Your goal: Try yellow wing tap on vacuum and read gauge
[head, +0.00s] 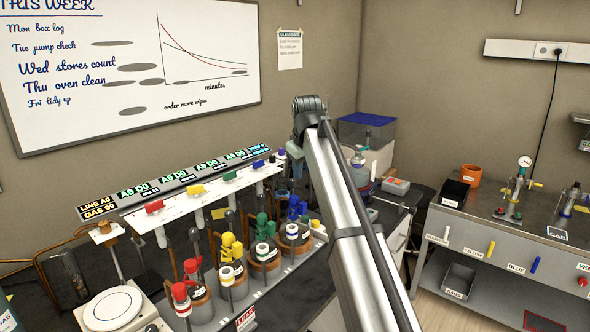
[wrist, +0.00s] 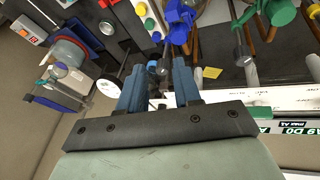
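A yellow wing-shaped handle (head: 195,190) sits on the white rail of the left bench, between a red handle (head: 154,207) and a green one (head: 230,176). A yellow fitting (head: 232,247) stands below it among the bottles. Another yellow handle (head: 490,248) hangs on the right bench front by a "YELLOW" label. A round dial gauge (head: 525,162) stands on the right bench; its reading is too small to make out. My gripper (wrist: 158,72) is open, its blue fingers apart with a dark post visible between or beyond them.
A lit display strip (head: 180,184) runs above the rail. Red, green and blue fittings crowd the left bench. A blue handle (head: 535,265) hangs on the right bench, which carries an orange cup (head: 470,175) and a black bin (head: 455,193). Floor shows between the benches.

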